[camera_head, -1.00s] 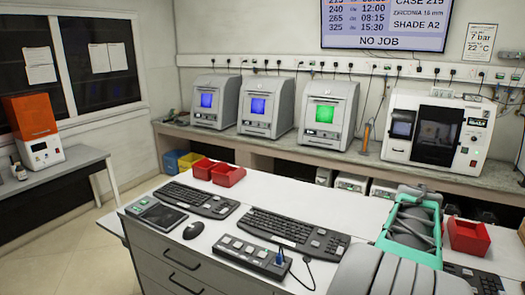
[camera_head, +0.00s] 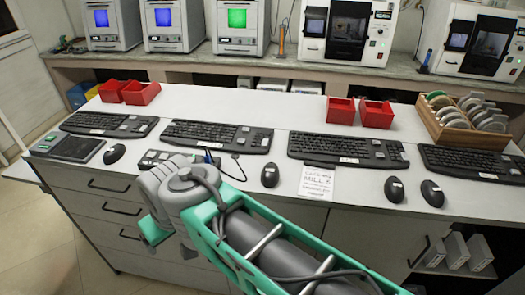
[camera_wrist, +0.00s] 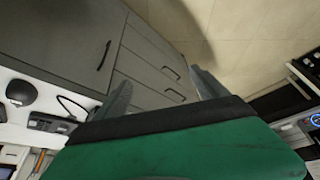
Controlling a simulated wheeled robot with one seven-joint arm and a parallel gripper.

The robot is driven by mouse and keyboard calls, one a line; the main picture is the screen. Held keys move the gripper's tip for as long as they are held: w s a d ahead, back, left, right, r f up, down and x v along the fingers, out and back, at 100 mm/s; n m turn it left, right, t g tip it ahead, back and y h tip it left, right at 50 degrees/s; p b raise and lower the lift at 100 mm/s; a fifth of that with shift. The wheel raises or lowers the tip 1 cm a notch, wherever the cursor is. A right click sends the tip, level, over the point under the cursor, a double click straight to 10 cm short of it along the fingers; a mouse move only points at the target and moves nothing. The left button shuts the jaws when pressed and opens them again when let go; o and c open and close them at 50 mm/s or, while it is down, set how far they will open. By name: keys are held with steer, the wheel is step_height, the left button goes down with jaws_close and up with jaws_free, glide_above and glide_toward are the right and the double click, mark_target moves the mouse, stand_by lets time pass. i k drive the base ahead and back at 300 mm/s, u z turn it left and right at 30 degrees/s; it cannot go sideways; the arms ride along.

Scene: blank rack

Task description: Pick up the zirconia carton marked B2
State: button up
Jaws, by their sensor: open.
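Several pale upright cartons (camera_head: 456,250) stand in an open bay under the counter at the lower right of the head view. They look like narrow white boxes, and their markings are too small to read, so I cannot tell which is B2. My gripper (camera_wrist: 164,84) shows in the wrist view with its two grey fingers apart and nothing between them. Grey drawer fronts and beige floor lie beyond the fingers. In the head view my arm reaches across the lower middle, well left of the cartons, and its fingers are not clearly visible.
The white counter (camera_head: 240,187) carries keyboards, mice, a paper note (camera_head: 316,182), red bins (camera_head: 376,114) and a wooden rack of discs (camera_head: 431,122). Drawers (camera_head: 105,186) fill its front left. Machines stand on the back bench. Floor is open at the lower left.

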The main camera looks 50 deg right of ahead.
mark_target(458, 254)
steer(key=u, duration=0.05)
steer(key=k, duration=1.65)
steer(key=z, duration=2.2)
steer(key=k, duration=0.7)
steer(key=z, duration=0.25)
